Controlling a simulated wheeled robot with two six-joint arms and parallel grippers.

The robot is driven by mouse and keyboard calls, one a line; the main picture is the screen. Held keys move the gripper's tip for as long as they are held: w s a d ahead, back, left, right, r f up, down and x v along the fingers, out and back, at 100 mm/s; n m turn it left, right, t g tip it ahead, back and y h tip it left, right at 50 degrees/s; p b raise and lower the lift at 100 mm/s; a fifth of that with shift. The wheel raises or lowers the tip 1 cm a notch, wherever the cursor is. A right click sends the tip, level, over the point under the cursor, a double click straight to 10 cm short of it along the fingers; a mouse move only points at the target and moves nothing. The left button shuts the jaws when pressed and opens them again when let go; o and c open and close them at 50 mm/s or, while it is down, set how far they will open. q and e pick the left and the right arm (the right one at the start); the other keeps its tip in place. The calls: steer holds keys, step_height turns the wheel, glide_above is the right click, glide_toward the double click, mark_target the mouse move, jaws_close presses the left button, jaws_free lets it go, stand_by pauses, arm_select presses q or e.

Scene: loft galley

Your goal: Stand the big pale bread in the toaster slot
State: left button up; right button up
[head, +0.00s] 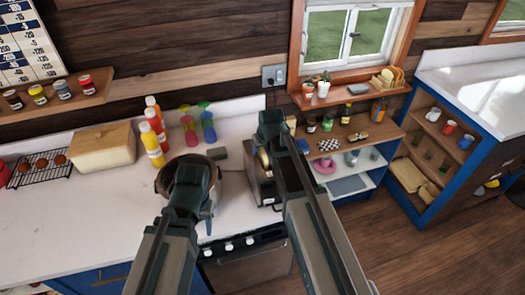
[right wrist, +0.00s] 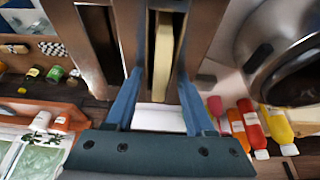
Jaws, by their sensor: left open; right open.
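The toaster (head: 262,188) is a dark metal box on the counter beside the stove; in the right wrist view its top (right wrist: 120,22) shows two long slots. The big pale bread (right wrist: 163,55) stands on edge in one slot; the other slot (right wrist: 98,40) looks empty and dark. In the head view only a bit of the bread (head: 264,158) shows beside my gripper. My right gripper (right wrist: 160,95) is above the toaster, open, with a finger on either side of the bread and gaps between. My left gripper (head: 190,172) is open and empty above a pan on the stove.
The dark pan (head: 163,181) is left of the toaster. A bread box (head: 103,148) and cooling rack (head: 40,167) are at left. Open shelves (head: 345,160) stand right of the toaster.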

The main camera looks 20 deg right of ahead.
steer(key=p+v, duration=1.2)
steer(key=v, duration=0.2)
steer(key=shift+p, duration=0.4)
steer(key=shift+w+f, duration=0.1)
steer(key=shift+w, duration=0.05)
steer(key=s+a+f+n+g+b, duration=0.1)
steer(key=s+a+f+b, duration=0.3)
steer(key=s+f+b, duration=0.2)
steer(key=s+a+f+n+g+h+b, duration=0.1)
steer(key=s+a+f+g+b, duration=0.1)
steer(key=s+a+f+b, duration=0.3)
steer(key=s+a+f+n+g+b, duration=0.1)
steer(key=s+a+f+b, duration=0.3)
steer(key=s+f+b, duration=0.4)
step_height(320, 180, down, 5)
steer(key=g+b, duration=0.1)
steer(key=b, duration=0.3)
steer(key=shift+a+f+h, duration=0.2)
steer(key=shift+a+h, duration=0.05)
steer(key=shift+h, duration=0.05)
steer(key=shift+d, duration=0.1)
stand_by(0.5)
